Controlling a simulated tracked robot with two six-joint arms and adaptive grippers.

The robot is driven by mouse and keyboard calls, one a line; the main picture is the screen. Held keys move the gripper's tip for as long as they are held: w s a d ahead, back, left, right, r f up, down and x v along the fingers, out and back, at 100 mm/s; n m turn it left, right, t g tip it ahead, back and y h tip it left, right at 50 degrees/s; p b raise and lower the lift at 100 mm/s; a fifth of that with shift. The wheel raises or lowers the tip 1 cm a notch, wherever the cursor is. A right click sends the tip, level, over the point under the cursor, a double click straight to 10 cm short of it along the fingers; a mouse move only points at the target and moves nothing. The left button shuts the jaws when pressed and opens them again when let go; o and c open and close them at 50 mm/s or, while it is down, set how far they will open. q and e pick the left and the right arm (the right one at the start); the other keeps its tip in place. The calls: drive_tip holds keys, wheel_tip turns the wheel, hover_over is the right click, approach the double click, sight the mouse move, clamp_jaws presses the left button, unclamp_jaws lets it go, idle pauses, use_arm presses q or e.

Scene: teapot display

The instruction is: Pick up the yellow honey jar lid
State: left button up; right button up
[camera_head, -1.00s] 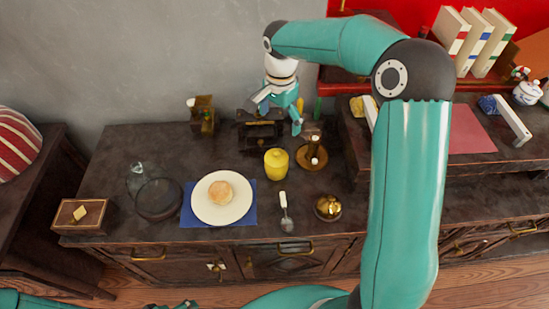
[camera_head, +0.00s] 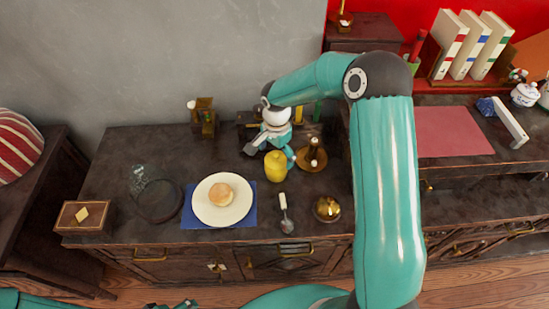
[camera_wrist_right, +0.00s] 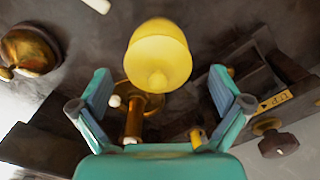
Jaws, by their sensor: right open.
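The yellow honey jar (camera_head: 275,172) stands upright on the dark sideboard, right of the plate. Its yellow lid (camera_wrist_right: 159,63), with a small knob, faces the right wrist camera; the lid (camera_head: 275,158) also shows in the head view. My right gripper (camera_head: 271,153) is open and just above and behind the jar. In the wrist view, the fingers of my right gripper (camera_wrist_right: 160,76) are spread on either side of the lid, with nothing held. Part of my left gripper (camera_head: 172,305) shows at the bottom edge; its jaws are unclear.
A brass holder on a round base (camera_head: 312,157) stands close right of the jar. A dark wooden object (camera_head: 247,125) stands behind the gripper.

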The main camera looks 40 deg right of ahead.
drive_tip(key=shift+s, duration=0.1)
drive_tip(key=c, duration=1.5)
drive_tip(key=shift+c, duration=0.9)
drive_tip(key=shift+s+a, duration=0.1)
drive_tip(key=shift+c, duration=0.3)
